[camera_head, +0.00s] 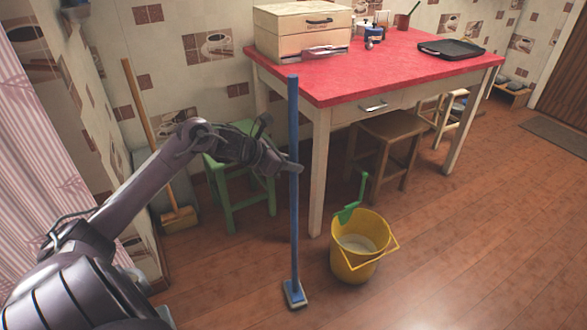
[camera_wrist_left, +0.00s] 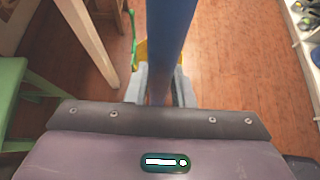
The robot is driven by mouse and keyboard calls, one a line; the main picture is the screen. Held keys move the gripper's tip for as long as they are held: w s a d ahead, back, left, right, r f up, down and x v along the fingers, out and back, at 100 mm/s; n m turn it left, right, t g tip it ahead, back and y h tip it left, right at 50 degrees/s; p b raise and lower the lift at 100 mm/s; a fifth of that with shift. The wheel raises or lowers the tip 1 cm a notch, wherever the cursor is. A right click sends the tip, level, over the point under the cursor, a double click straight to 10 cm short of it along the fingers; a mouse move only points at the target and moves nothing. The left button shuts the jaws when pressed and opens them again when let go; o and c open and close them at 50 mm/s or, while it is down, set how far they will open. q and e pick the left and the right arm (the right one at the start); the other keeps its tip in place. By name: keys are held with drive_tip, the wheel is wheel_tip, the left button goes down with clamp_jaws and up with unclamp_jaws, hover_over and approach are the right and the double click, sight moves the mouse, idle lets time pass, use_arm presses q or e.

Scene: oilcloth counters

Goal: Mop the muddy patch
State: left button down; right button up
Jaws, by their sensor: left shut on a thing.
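The mop (camera_head: 294,225) has a long blue handle and a small flat pale-edged head, which rests on or just above the floor left of the bucket. My left gripper (camera_head: 287,168) is shut on the blue handle about midway up, and the mop stands nearly upright. The handle (camera_wrist_left: 172,40) also runs between the fingers (camera_wrist_left: 160,85) in the left wrist view. A yellow bucket (camera_head: 350,262) with whitish contents and a green tool (camera_head: 350,207) at its rim stands to the right of the mop head. I cannot make out a muddy patch. My right gripper is not in view.
A red-topped table (camera_head: 400,75) stands behind the mop, with its near leg (camera_head: 319,180) close to the handle. A green stool (camera_head: 238,190), a broom (camera_head: 140,110) and a brown stool (camera_head: 393,130) stand nearby. The wooden floor (camera_head: 490,240) at right is clear.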

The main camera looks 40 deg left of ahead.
use_arm(q)
drive_tip(key=shift+w+a, duration=0.35)
drive_tip(key=shift+a, duration=0.55)
drive_tip(key=shift+s+d+r, duration=0.1)
drive_tip(key=shift+s+d, duration=0.15)
drive_tip(key=shift+d, duration=0.45)
drive_tip(key=shift+s+d, duration=0.3)
drive_tip(key=shift+d, duration=0.4)
drive_tip(key=shift+s+d+r, duration=0.1)
drive_tip(key=shift+s+d, duration=0.15)
drive_tip(key=shift+d, duration=0.45)
drive_tip(key=shift+s+d+f, duration=0.1)
drive_tip(key=shift+s+d, duration=0.2)
drive_tip(key=shift+d, duration=0.4)
drive_tip(key=shift+s+d+f, duration=0.1)
drive_tip(key=shift+s+d, duration=0.2)
drive_tip(key=shift+d, duration=0.4)
drive_tip(key=shift+s+d, duration=0.3)
drive_tip(key=shift+d, duration=0.4)
